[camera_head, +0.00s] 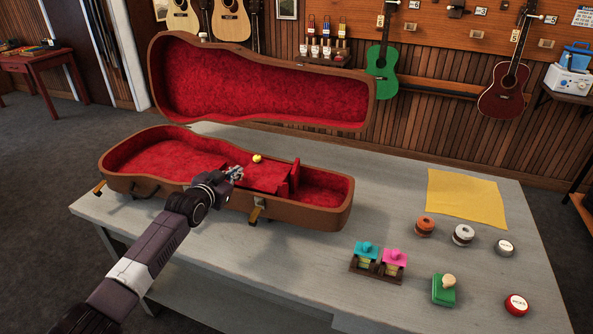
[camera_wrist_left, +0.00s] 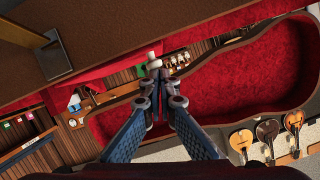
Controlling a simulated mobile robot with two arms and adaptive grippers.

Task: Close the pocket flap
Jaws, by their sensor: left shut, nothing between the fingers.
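The open ukulele case (camera_head: 285,212) lies on the grey table, brown outside and red inside, with its lid (camera_head: 260,85) standing up behind. Near the middle of the case is the red pocket with its flap (camera_head: 268,178); a small yellow knob (camera_head: 257,158) shows at its upper edge. I cannot tell the flap's exact angle. My left gripper (camera_head: 237,172) is over the case, just left of the flap, shut and empty. It also shows shut in the left wrist view (camera_wrist_left: 154,72), where a pale knob (camera_wrist_left: 153,57) appears by the fingertips; contact is unclear. My right gripper is out of view.
A red upright divider (camera_head: 294,178) stands right of the pocket. On the table are a yellow cloth (camera_head: 466,198), string rolls (camera_head: 463,235), small coloured-top blocks (camera_head: 379,260), a green stamp (camera_head: 443,290) and round tins (camera_head: 516,304).

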